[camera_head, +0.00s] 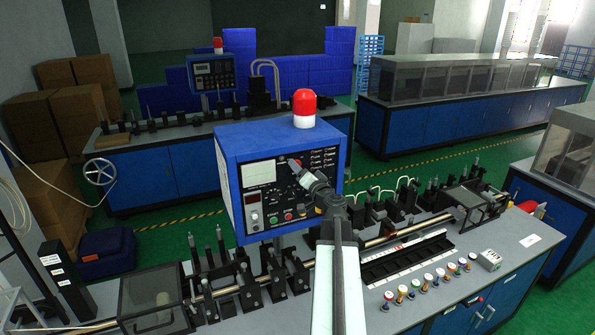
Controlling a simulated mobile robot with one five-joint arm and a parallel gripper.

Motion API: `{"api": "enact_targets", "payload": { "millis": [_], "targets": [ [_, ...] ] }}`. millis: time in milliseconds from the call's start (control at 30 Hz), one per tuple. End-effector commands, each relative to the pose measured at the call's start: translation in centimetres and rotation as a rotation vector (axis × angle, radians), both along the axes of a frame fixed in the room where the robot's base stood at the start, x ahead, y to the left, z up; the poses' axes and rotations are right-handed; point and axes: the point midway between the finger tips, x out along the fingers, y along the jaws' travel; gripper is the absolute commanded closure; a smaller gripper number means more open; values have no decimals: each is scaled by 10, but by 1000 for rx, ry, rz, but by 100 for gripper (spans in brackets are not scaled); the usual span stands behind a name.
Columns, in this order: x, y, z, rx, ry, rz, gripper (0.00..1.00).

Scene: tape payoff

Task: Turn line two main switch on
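A blue control box (230,145) with a red and white beacon (304,108) on top stands at the middle of the near bench. Its dark front panel (260,199) carries a pale screen, a small red display, several buttons and rows of small labelled switches. My gripper (293,163) is in front of the upper middle of this panel; contact and finger opening cannot be made out. My arm hides part of the panel's right side. A second, similar control box (202,87) stands on the far bench. No line number or main switch label is readable.
The near bench (470,265) holds metal rods, clamps, a black tray (400,259) and several colored spools (414,284). Glass-covered benches (450,80) stand at back right. Green floor lies between the benches.

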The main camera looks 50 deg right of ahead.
Motion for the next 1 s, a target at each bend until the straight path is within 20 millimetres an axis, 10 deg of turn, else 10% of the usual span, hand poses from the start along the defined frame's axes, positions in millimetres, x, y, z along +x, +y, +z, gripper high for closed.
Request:
{"api": "enact_targets", "payload": {
  "millis": [233, 1000],
  "targets": [
    [1, 1, 0, 0, 1, 2, 97],
    [4, 5, 0, 363, -148, 7, 97]
  ]
}}
